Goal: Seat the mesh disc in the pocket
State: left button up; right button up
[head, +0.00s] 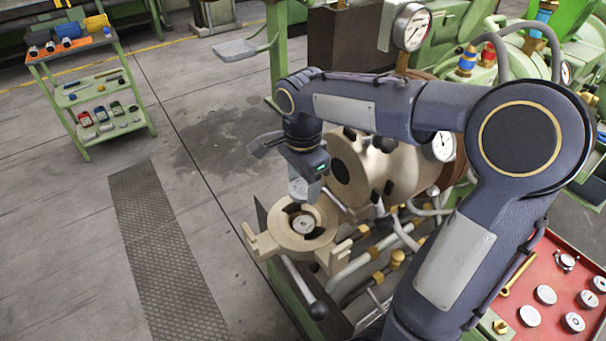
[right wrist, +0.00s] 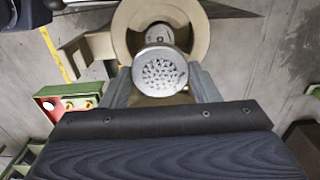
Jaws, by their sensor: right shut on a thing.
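The mesh disc (right wrist: 160,72) is a round grey piece with a pitted face, held between the two fingers of my right gripper (right wrist: 163,84). In the head view my right gripper (head: 305,188) points down just above the far side of a brass ring-shaped holder (head: 270,237). The disc cannot be made out clearly there. The holder's round pocket (head: 303,225) has dark gaps and a grey round centre. The ring also shows behind the disc in the right wrist view (right wrist: 202,30). The disc appears apart from the pocket. My left gripper is not in view.
A brass cylinder (head: 388,172) and pipes stand close beside the holder. A bar with a black knob (head: 318,310) sticks out in front. A red tray (head: 521,283) with several round discs lies at right. A green cart (head: 98,98) stands far left; the floor between is open.

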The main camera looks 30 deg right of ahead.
notch_tip(320, 180, down, 4)
jog(key=b, duration=0.3)
jog(key=shift+f, duration=0.15)
notch_tip(320, 180, down, 3)
jog(key=b, duration=0.3)
jog(key=shift+f, duration=0.15)
jog(key=shift+f+b, duration=0.4)
jog(key=shift+f, duration=0.25)
jog(key=shift+f, duration=0.1)
dwell(0.6)
jog(key=shift+f, duration=0.35)
jog(key=shift+f+b, duration=0.4)
jog(key=shift+f, duration=0.1)
dwell(0.4)
dwell(0.5)
jog(key=o, duration=1.2)
jog(key=shift+c, duration=0.2)
